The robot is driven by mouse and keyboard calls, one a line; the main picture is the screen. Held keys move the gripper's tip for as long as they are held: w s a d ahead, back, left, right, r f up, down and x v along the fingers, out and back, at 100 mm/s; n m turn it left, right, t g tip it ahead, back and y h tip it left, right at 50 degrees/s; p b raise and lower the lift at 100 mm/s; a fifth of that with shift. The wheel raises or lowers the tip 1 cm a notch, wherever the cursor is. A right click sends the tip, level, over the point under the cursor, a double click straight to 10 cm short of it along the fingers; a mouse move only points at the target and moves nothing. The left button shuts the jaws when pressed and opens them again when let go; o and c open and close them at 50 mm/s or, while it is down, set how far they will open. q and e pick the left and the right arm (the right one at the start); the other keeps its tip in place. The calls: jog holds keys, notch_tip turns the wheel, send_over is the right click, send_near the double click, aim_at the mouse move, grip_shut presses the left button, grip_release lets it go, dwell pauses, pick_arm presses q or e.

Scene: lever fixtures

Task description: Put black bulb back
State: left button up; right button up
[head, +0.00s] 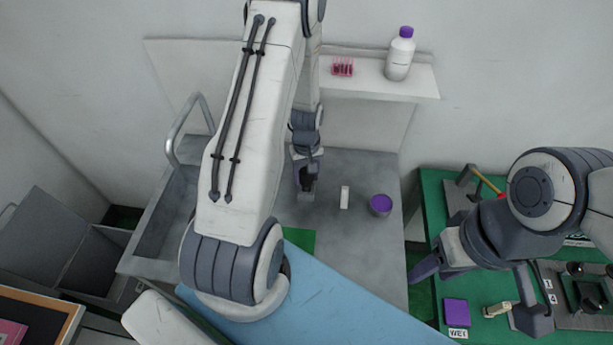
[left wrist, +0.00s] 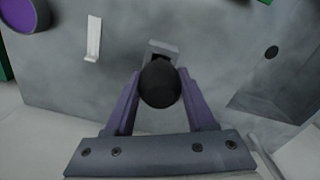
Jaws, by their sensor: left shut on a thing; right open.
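The black bulb (left wrist: 160,84) is a round dark ball held between the two fingers of my left gripper (left wrist: 161,98) in the left wrist view. Just beyond it a small grey square block (left wrist: 163,46) with a dark opening shows, partly hidden by the bulb; I cannot tell whether they touch. In the head view my left gripper (head: 307,182) is low over the grey counter (head: 345,230), and the bulb is a small dark patch there. My right gripper (head: 480,293) is open and empty over the green mat at the right.
A white upright piece (head: 345,197) and a purple-topped cup (head: 380,205) stand right of my left gripper. A shelf behind holds a white bottle (head: 400,55) and a pink rack (head: 342,67). A sink (head: 165,215) is at left. A purple block (head: 456,312) lies on the green mat.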

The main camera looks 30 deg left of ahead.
pick_arm(q)
jog(key=shift+f, duration=1)
jog(key=shift+f, duration=0.25)
jog(key=o, duration=0.8)
jog(key=shift+r, duration=0.1)
jog(key=shift+o, duration=0.2)
jog(key=shift+r, duration=0.1)
